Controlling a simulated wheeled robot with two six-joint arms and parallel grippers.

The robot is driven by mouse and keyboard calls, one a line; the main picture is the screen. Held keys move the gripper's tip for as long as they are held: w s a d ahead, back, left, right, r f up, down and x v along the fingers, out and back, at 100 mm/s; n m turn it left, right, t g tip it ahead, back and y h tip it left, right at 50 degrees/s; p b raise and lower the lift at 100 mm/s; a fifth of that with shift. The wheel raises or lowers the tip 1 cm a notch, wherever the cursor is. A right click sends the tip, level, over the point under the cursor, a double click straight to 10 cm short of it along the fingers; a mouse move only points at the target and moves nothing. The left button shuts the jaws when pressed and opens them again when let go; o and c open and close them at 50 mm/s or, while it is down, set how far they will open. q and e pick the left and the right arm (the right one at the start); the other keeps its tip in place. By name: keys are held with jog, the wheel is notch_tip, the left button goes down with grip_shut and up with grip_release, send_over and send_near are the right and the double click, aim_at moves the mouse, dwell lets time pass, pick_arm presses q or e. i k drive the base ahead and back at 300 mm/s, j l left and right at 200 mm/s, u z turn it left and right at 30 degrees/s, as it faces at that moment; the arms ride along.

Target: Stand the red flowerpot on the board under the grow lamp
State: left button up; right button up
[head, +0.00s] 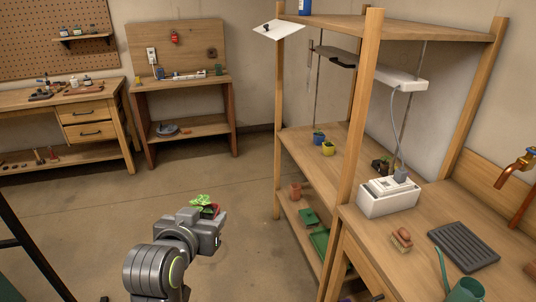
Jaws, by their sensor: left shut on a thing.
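My left gripper (208,222) is shut on a small red flowerpot (216,209) with a leafy green plant. It holds the pot above the floor, to the left of the wooden rack. Most of the pot is hidden by the gripper. The white grow lamp (402,78) hangs under the rack's top board. My right gripper is not in view.
A rack post (354,150) stands in front of the board's right part. A white box with a plug (388,198) sits on the bench at right. The lower shelf holds a terracotta pot (295,190) and green trays (308,217). Open floor lies left of the rack.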

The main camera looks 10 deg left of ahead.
aim_at(338, 179)
jog(key=i+j+u, duration=0.1)
jog(key=u, duration=0.25)
jog(key=i+u, duration=0.2)
jog(key=u, duration=0.15)
jog(key=i+z, duration=0.35)
jog(key=i+j+z, duration=0.2)
jog(key=i+z, duration=0.15)
jog(key=i, duration=0.15)
jog(key=i+l+z, duration=0.1)
jog(key=z, duration=0.35)
jog(key=i+z, duration=0.3)
jog(key=z, duration=0.2)
jog(key=i+j+z, duration=0.1)
jog(key=i+z, duration=0.15)
jog(key=z, duration=0.2)
jog(key=i+l, duration=0.15)
jog(key=i+l+z, duration=0.05)
jog(key=i, duration=0.05)
